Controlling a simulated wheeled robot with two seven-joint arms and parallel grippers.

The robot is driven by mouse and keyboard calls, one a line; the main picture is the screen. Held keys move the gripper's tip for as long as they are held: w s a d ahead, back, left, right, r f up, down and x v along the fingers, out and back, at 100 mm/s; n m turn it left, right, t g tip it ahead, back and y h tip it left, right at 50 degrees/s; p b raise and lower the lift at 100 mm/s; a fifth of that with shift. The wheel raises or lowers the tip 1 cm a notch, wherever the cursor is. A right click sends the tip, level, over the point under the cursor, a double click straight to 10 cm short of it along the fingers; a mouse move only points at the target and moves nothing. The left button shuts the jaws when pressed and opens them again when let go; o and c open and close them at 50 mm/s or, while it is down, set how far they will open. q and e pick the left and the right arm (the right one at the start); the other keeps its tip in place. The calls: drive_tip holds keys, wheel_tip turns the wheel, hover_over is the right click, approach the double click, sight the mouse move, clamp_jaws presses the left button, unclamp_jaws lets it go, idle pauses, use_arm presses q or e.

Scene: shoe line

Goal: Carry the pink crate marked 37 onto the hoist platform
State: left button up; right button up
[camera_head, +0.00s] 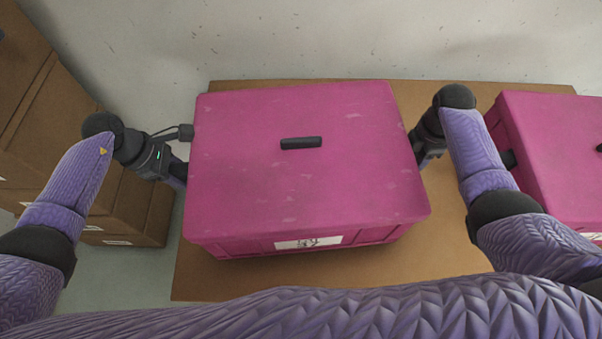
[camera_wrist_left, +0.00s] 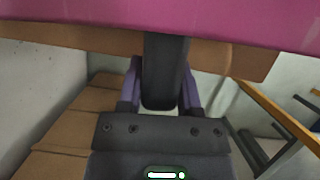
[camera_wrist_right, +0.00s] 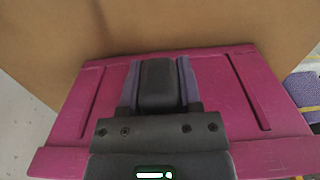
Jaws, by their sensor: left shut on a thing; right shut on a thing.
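A closed pink crate (camera_head: 300,165) with a black bar on its lid fills the middle of the head view. A white label (camera_head: 308,243) with dark marks is on its near side; I cannot read the number surely. My left gripper (camera_head: 178,172) is at the crate's left side, shut on a dark side handle (camera_wrist_left: 165,70). My right gripper (camera_head: 425,150) is at the right side, shut on another dark handle (camera_wrist_right: 157,80). The crate looks level over a brown tabletop (camera_head: 215,278); I cannot tell whether it touches it. I cannot make out the hoist platform surely.
A second pink crate (camera_head: 555,150) stands close on the right, beyond my right arm. Brown cardboard boxes (camera_head: 140,215) are stacked at the left. A pale wall or floor (camera_head: 300,40) lies beyond the table. An orange-yellow bar (camera_wrist_left: 280,118) and dark framing show in the left wrist view.

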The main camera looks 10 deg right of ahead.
use_arm(q)
clamp_jaws()
use_arm(e)
clamp_jaws()
use_arm(q)
drive_tip(key=shift+r, duration=0.1)
use_arm(e)
drive_tip(key=shift+r, duration=0.1)
idle(0.5)
